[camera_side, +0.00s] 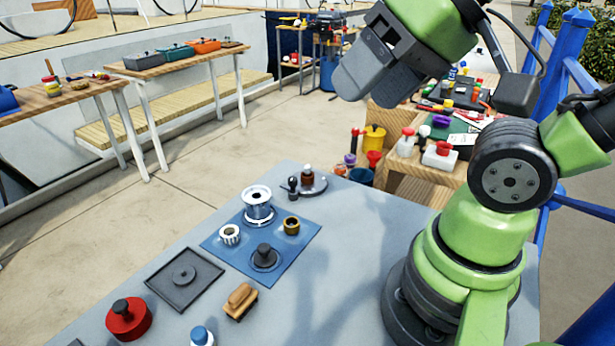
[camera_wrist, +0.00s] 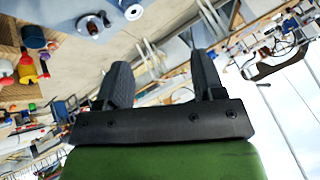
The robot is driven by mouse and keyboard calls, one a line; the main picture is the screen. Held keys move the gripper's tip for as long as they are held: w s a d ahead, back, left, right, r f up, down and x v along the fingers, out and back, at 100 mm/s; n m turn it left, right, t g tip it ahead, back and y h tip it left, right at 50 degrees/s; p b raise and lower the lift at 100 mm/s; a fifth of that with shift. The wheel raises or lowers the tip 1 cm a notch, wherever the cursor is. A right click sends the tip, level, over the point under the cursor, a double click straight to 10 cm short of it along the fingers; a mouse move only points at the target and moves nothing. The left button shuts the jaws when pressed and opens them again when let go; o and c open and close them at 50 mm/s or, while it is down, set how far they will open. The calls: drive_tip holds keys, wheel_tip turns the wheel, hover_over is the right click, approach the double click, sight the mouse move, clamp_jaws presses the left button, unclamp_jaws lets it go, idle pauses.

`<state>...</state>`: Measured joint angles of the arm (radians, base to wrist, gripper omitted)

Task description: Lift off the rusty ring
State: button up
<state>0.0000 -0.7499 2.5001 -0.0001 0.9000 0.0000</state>
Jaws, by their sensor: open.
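On the blue mat (camera_side: 232,258) in the side view, a small brownish, brass-coloured ring-shaped piece (camera_side: 291,226) sits at the right; it is the only ring of rusty colour I can pick out. A silver drum (camera_side: 258,208), a white toothed part (camera_side: 230,235) and a dark knobbed spindle (camera_side: 264,258) are also on the mat, apart from it. My gripper (camera_side: 366,88) is high above the table, to the upper right of the mat, empty. In the wrist view my gripper's (camera_wrist: 163,62) two dark fingers are spread, with no ring between them.
A black square tray (camera_side: 185,293), a red knobbed pot (camera_side: 128,318), a wooden brush (camera_side: 240,300) and a blue-capped bottle (camera_side: 201,336) are in front of the mat.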

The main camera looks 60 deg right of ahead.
drive_tip(key=n+g+h, duration=0.2)
drive_tip(key=n+g, duration=0.2)
drive_tip(key=g, duration=0.3)
hover_over(309, 165)
wheel_tip(309, 165, down, 19)
drive_tip(key=shift+a+f, duration=0.1)
wheel_tip(309, 165, down, 4)
drive_tip(key=shift+s+f, duration=0.1)
drive_tip(key=shift+f, duration=3.15)
drive_tip(key=c, duration=1)
